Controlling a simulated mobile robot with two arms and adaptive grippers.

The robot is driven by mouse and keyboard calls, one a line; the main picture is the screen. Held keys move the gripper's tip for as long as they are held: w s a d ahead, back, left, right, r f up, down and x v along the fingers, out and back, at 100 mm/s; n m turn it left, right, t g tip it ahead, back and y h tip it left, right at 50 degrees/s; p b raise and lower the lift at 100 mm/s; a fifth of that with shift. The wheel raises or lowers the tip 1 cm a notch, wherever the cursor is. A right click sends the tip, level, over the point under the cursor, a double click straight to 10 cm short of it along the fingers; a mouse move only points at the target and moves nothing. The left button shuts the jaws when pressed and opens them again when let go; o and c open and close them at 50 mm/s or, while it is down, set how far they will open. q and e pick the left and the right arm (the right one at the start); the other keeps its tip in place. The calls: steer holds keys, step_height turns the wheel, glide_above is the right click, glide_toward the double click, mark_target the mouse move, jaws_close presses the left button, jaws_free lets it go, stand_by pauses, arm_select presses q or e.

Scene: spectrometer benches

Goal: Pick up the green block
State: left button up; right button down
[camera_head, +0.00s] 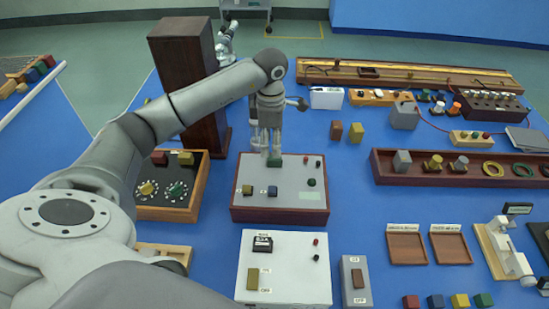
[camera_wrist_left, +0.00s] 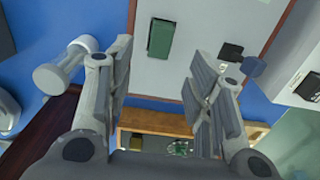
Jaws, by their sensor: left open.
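A green block (camera_head: 274,160) sits on the grey top of a wooden-sided box (camera_head: 235,205) in the head view. It also shows as a green rectangle near the top of the left wrist view (camera_wrist_left: 160,38). My left gripper (camera_head: 266,148) points down just above this block, with fingers apart. In the wrist view, the fingers (camera_wrist_left: 160,75) stand to either side with nothing between them, and the block lies beyond their tips. Another green block (camera_head: 484,300) lies at the front right. My right gripper is not in view.
Yellow and blue pieces (camera_head: 272,191) stand on the same box. A tall dark wooden column (camera_head: 185,70) stands close behind my left arm. A white switch box (camera_head: 285,270) is in front. Red, blue and yellow blocks (camera_head: 435,301) line the front right. Blue table is bare around (camera_head: 355,210).

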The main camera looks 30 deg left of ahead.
mark_target(274, 162)
arm_select(q)
steer(key=shift+f, duration=0.7)
steer(key=f+p, duration=0.1)
steer(key=f, duration=0.1)
steer(key=f+p, duration=0.1)
steer(key=f, duration=0.1)
steer(key=shift+w+d+f, duration=0.1)
steer(key=shift+d, duration=0.1)
steer(key=shift+f, duration=0.45)
steer(key=c, duration=1.1)
steer(key=shift+o, duration=0.2)
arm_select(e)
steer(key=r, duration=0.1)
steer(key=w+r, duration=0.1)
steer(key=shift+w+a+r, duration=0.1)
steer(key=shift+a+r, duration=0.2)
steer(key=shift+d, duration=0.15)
